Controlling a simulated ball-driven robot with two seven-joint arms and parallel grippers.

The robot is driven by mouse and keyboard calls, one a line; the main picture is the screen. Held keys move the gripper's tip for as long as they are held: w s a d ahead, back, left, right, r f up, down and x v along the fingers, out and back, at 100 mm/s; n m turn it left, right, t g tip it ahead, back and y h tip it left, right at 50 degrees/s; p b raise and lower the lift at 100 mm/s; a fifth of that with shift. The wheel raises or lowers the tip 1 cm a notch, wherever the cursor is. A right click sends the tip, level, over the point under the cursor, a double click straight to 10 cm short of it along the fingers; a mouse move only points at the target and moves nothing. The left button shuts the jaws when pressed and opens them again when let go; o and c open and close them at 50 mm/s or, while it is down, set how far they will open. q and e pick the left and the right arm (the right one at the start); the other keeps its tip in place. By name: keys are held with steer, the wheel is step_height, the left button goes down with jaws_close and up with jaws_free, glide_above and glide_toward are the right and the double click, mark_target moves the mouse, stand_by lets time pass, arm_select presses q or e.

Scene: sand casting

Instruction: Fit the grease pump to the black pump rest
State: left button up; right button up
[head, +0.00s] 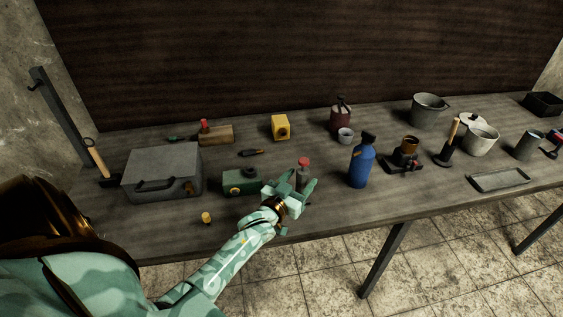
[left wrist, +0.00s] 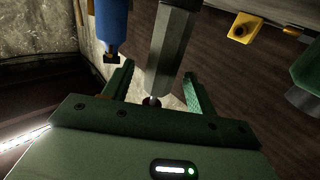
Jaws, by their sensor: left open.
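A grey upright tool with a red top (head: 303,164), which may be the grease pump, stands near the table's front edge. My left gripper (head: 292,187) is open with its fingers around it. In the left wrist view its grey faceted body (left wrist: 172,45) shows between the two open fingers (left wrist: 157,88), with a gap on each side. A black stand (head: 403,164) with a brown cup on it sits right of the blue bottle; I cannot tell whether it is the pump rest. My right gripper is not in view.
A blue bottle (head: 360,164) stands right of the gripper, and a green box (head: 240,182) stands left. A grey case (head: 162,174) lies further left. A small yellow piece (head: 206,218) is near the front edge. A shallow grey tray (head: 499,179) lies at the right.

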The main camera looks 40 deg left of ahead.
arm_select(q)
steer(key=s+d+p, duration=0.1)
steer(key=s, duration=1.3)
steer(key=shift+d, duration=0.15)
